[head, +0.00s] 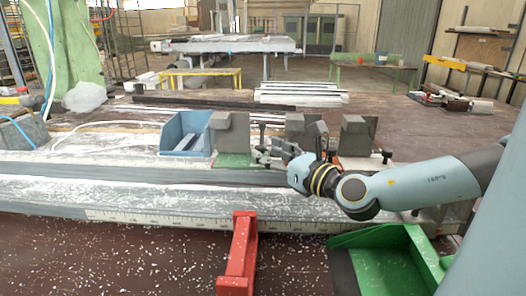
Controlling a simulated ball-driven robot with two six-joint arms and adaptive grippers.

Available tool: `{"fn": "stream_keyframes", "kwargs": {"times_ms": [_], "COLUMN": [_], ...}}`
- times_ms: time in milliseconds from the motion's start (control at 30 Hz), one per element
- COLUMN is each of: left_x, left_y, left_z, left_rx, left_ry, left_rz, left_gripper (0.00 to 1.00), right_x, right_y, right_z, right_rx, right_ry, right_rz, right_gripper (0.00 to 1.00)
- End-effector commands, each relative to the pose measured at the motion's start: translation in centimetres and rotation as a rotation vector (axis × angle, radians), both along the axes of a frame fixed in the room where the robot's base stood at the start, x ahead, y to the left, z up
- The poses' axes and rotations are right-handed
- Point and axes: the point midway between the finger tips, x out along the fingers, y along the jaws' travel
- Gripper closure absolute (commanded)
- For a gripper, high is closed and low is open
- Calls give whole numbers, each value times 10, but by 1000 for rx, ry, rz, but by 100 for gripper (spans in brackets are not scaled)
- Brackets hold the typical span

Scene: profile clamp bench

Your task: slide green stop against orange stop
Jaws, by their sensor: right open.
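A green plate (238,161), which looks like the green stop, lies on the bench's rail at the foot of a grey block. A small orange-red piece (336,161), perhaps part of the orange stop, shows just behind my right wrist; the rest of it is hidden. My right gripper (262,156) comes in from the right and is open. Its fingers are in front of or beside the right end of the green plate; I cannot tell whether they touch it. My left gripper is out of view.
Grey blocks (231,133) (358,136) stand along the rail, with a blue bin (186,134) at their left. A red bracket (240,255) and a green bin (385,262) stand at the front. The bench's left surface (90,190) is mostly clear, with white shavings.

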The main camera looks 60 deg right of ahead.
Motion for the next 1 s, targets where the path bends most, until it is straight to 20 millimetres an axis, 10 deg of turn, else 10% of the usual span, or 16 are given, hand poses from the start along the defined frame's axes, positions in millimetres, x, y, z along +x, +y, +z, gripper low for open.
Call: {"fn": "stream_keyframes", "kwargs": {"times_ms": [533,867,1000], "left_x": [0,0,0], "left_y": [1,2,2], "left_z": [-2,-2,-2], "left_rx": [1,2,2], "left_ry": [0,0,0], "left_rz": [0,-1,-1], "left_gripper": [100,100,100], "right_x": [26,26,26], "right_y": [-7,-7,-7], "right_z": [0,0,0], "right_rx": [0,0,0], "right_ry": [1,1,1], "right_rz": [0,0,0], "right_gripper": [56,100,100]}}
